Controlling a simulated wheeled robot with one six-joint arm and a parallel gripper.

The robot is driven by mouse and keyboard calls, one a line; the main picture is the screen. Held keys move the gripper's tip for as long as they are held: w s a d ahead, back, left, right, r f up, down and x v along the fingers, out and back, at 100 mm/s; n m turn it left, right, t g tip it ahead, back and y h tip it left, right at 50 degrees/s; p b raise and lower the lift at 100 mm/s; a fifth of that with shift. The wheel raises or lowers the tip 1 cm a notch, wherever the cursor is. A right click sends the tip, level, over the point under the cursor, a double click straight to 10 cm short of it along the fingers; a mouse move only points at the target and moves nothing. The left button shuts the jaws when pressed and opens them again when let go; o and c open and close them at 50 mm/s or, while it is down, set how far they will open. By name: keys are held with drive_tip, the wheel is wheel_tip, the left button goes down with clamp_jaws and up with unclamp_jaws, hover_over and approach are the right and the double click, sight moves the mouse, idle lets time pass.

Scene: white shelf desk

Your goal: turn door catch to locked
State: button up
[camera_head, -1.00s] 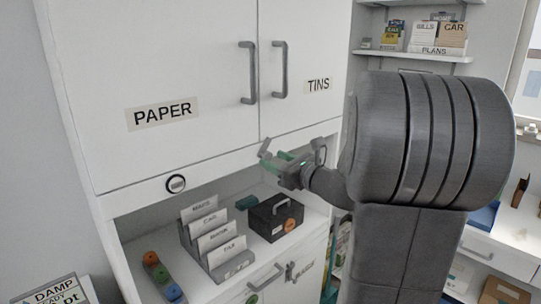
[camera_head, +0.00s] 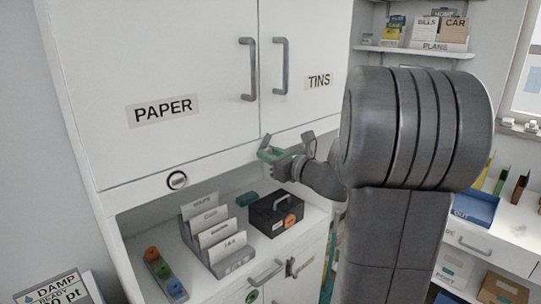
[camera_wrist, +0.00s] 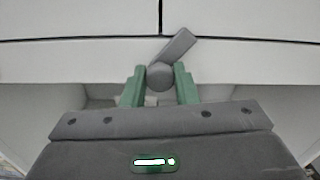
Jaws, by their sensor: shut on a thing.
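The door catch (camera_wrist: 178,48) is a grey bar with a round hub, mounted on the white rail just under the two cupboard doors. In the wrist view its bar slants up to the right, and its upper end overlaps the lower edge of the right door near the seam. My gripper (camera_wrist: 160,78) has its green fingers on both sides of the round hub, shut on it. In the head view my gripper (camera_head: 270,154) is at the rail below the door seam, and the catch is small and partly hidden there.
The PAPER door (camera_head: 160,60) and TINS door (camera_head: 305,60) are closed, with grey handles. Below stand a file rack (camera_head: 232,262), a black box (camera_head: 276,214) and a strip with coloured knobs (camera_head: 164,275).

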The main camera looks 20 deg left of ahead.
drive_tip(key=shift+f, duration=0.1)
drive_tip(key=shift+n+b, duration=3.9)
drive_tip(key=shift+b, duration=1.4)
drive_tip(key=o, duration=1)
drive_tip(key=b+v, duration=0.1)
drive_tip(key=v, duration=1.3)
drive_tip(key=shift+a+b, duration=0.1)
drive_tip(key=shift+b, duration=0.2)
